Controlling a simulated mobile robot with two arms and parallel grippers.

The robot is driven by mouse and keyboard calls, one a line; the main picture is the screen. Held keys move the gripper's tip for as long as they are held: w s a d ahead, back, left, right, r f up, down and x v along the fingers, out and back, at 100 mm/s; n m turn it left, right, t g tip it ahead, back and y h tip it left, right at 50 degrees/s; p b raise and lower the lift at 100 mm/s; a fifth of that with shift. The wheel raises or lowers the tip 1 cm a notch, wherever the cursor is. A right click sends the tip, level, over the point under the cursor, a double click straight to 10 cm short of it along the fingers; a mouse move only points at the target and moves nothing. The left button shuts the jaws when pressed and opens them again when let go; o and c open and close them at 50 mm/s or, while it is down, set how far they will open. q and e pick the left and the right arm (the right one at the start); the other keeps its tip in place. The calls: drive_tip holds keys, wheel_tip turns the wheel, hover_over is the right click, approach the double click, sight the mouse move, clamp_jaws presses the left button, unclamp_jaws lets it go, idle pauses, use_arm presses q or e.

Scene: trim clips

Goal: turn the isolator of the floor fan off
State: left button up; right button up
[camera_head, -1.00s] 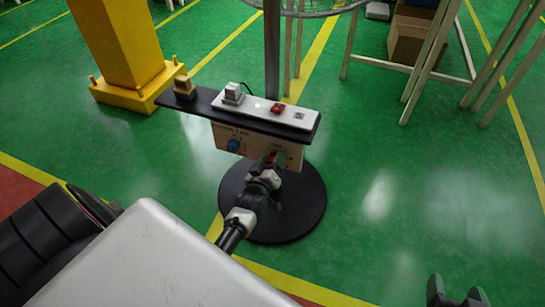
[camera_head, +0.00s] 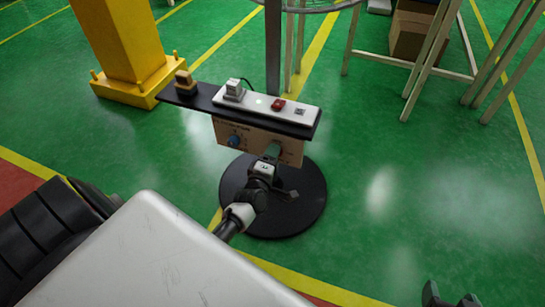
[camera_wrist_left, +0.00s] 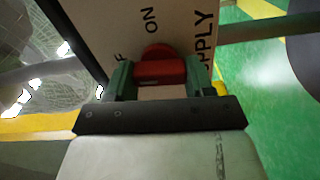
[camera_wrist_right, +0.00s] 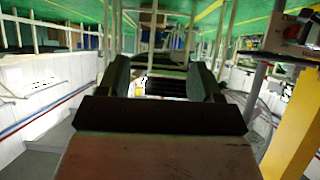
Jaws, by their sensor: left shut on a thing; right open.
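The floor fan's isolator has a red handle (camera_wrist_left: 160,70) on a cream panel (camera_head: 225,132) under a dark shelf. My left gripper (camera_head: 270,153) is at the panel's right part; in the left wrist view its green fingers (camera_wrist_left: 159,82) are shut on the red handle, one on each side. The word ON and a letter F show beside the handle, and part of SUPPLY on the other side. In the head view the gripper hides the handle. My right gripper (camera_head: 451,291) is open and empty, low at the right, away from the fan.
The shelf carries a white strip with a red switch (camera_head: 278,104) and a grey plug (camera_head: 234,90). A yellow column (camera_head: 118,40) stands left. Green floor to the right is clear.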

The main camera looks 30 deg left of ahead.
use_arm(q)
drive_tip(key=shift+n, duration=0.6)
use_arm(e)
drive_tip(key=shift+w+a+r+t, duration=0.25)
drive_tip(key=shift+w+r+t, duration=0.05)
drive_tip(key=shift+r+t, duration=0.1)
drive_tip(key=shift+w, duration=0.1)
use_arm(q)
drive_tip(key=o, duration=0.9)
drive_tip(key=p+v, duration=0.2)
drive_tip(key=v, duration=0.9)
use_arm(e)
drive_tip(key=s+d+f+g+h, duration=0.1)
drive_tip(key=s+d+f+g, duration=0.1)
drive_tip(key=s+f+g, duration=0.2)
drive_tip(key=s+g, duration=0.1)
drive_tip(key=s, duration=0.1)
drive_tip(key=shift+s+d+f+g, duration=0.15)
drive_tip(key=shift+s+d+g, duration=0.15)
drive_tip(key=shift+d+g, duration=0.1)
